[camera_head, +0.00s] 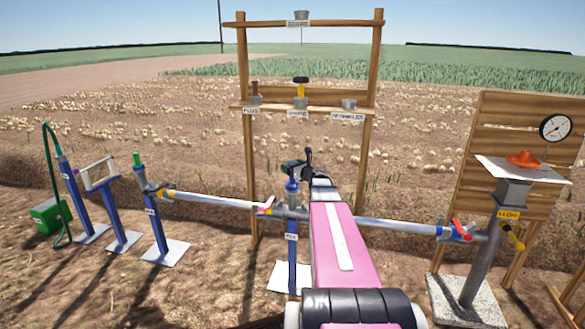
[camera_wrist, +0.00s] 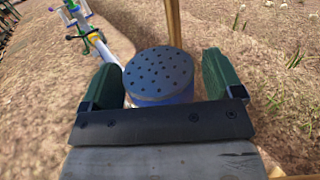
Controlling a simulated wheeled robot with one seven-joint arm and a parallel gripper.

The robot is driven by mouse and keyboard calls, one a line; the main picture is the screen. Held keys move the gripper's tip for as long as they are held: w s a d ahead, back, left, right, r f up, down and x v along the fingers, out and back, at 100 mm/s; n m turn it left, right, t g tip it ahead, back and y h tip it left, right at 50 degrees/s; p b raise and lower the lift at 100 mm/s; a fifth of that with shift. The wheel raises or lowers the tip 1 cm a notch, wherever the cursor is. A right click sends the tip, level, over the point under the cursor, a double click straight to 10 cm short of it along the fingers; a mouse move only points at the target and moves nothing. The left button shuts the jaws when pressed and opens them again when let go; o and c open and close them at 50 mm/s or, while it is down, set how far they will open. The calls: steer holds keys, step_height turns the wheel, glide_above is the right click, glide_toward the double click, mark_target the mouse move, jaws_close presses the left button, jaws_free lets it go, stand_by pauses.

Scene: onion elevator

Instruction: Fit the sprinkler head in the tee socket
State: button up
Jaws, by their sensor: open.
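The sprinkler head (camera_wrist: 158,72) is a round grey disc with dark holes and a blue body under it. In the head view the blue head (camera_head: 292,187) stands upright on top of the tee (camera_head: 291,212), where the pipe meets a blue post. How deep it sits in the socket cannot be seen. My gripper (camera_head: 305,163) is open around the head. In the wrist view its green fingers are on either side of the disc, with a visible gap at the right one.
A pipe (camera_head: 400,227) runs both ways from the tee, with a red-handled valve (camera_head: 460,232) at right. A wooden rack (camera_head: 372,60) with labelled holders stands behind. A gauge (camera_head: 555,127) and orange knob (camera_head: 523,158) are at right. Blue posts and a green box (camera_head: 48,215) stand left.

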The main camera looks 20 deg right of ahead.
steer(key=shift+s+r, duration=0.15)
steer(key=shift+r, duration=0.15)
steer(key=v, duration=1.2)
steer(key=s+a+f+n+g+y, duration=0.1)
steer(key=s+a+f+n+g, duration=0.35)
steer(key=a+n, duration=0.45)
steer(key=s+a+f+n+g+y, duration=0.1)
steer(key=s+a+f+n+g, duration=0.35)
steer(key=a, duration=0.75)
steer(key=s+a+f+n+g+h, duration=0.3)
steer(key=s+f+n+g+h, duration=0.1)
steer(key=n, duration=0.5)
steer(key=s+a+f+n+g+h, duration=0.3)
steer(key=s+f+n, duration=0.3)
steer(key=s+n, duration=0.3)
steer(key=shift+s+a+g+h, duration=0.2)
steer(key=shift+a+g+h, duration=0.1)
steer(key=shift+g+h, duration=0.25)
steer(key=shift+n, duration=0.25)
